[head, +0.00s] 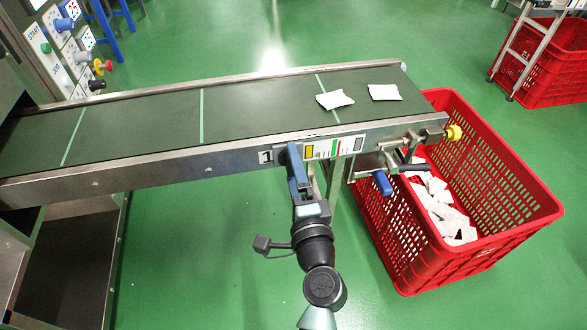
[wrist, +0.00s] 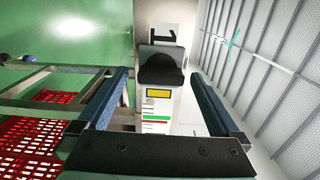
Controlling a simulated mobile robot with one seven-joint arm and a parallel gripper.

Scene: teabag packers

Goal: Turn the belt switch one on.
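Belt switch one, a black rotary knob (wrist: 165,66), sits on the side rail of the conveyor just beside a white label with a black "1" (head: 265,157). The label also shows in the wrist view (wrist: 164,33). My gripper (wrist: 160,76) is open, with one blue finger on each side of the knob's line and nothing held. The knob appears between and slightly beyond the fingertips; I cannot tell whether they touch it. In the head view my gripper (head: 294,152) is at the rail and largely hides the knob.
The green conveyor belt (head: 245,100) carries two white teabags (head: 335,100) near its right end. A red crate (head: 500,170) with several teabags stands below that end. A control panel (head: 60,50) is at upper left.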

